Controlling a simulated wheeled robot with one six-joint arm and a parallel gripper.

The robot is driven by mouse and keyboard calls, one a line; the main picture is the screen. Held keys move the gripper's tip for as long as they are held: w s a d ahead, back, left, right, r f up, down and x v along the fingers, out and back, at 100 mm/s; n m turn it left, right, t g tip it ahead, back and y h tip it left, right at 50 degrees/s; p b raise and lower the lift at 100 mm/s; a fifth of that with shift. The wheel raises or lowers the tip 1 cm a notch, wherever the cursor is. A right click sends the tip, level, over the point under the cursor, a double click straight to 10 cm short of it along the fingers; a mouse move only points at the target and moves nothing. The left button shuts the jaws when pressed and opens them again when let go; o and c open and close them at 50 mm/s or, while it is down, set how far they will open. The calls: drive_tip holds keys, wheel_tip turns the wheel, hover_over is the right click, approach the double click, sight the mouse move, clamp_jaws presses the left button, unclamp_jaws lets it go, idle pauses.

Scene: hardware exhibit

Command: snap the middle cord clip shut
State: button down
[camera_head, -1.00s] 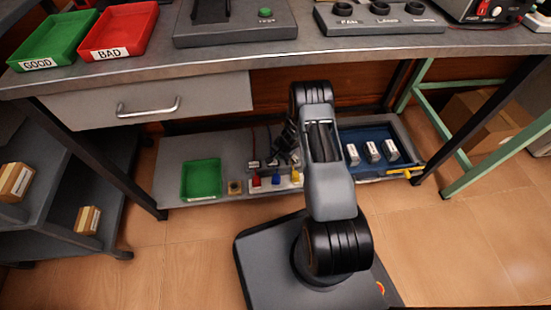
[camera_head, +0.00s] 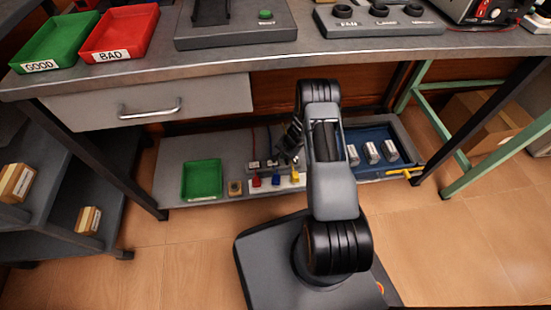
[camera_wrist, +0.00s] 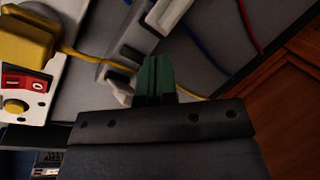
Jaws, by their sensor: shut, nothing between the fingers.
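My gripper (camera_wrist: 155,78) has its green fingertips together, with nothing between them. In the wrist view the tips are beside a pale clip (camera_wrist: 119,86) near the yellow cord (camera_wrist: 88,56). Another white clip piece (camera_wrist: 168,14) is farther up, close to the blue cord (camera_wrist: 208,45); I take it as the middle clip. Whether its lid is open or shut is unclear. In the head view two small clips (camera_head: 254,165) (camera_head: 270,163) show on the low shelf, and my gripper (camera_head: 282,157) is just right of them. My gripper and arm hide part of that area.
A power strip (camera_wrist: 43,105) holds a yellow plug (camera_wrist: 25,38), beside a red switch. Blue (camera_head: 276,181) and red plugs (camera_head: 256,181) stand along it. A green tray (camera_head: 202,180) is left, a blue tray (camera_head: 376,170) with metal cylinders right. The workbench (camera_head: 225,65) overhangs the shelf.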

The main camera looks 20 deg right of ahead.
drive_tip(key=shift+s+d+r+p, duration=0.15)
drive_tip(key=shift+d+r, duration=0.25)
drive_tip(key=shift+d, duration=0.3)
drive_tip(key=shift+s+d+r+p, duration=0.2)
drive_tip(key=shift+d+r, duration=0.15)
drive_tip(key=shift+d, duration=0.4)
drive_tip(key=shift+s+d+r+p, duration=0.15)
drive_tip(key=shift+d+r, duration=0.25)
drive_tip(key=shift+d, duration=0.3)
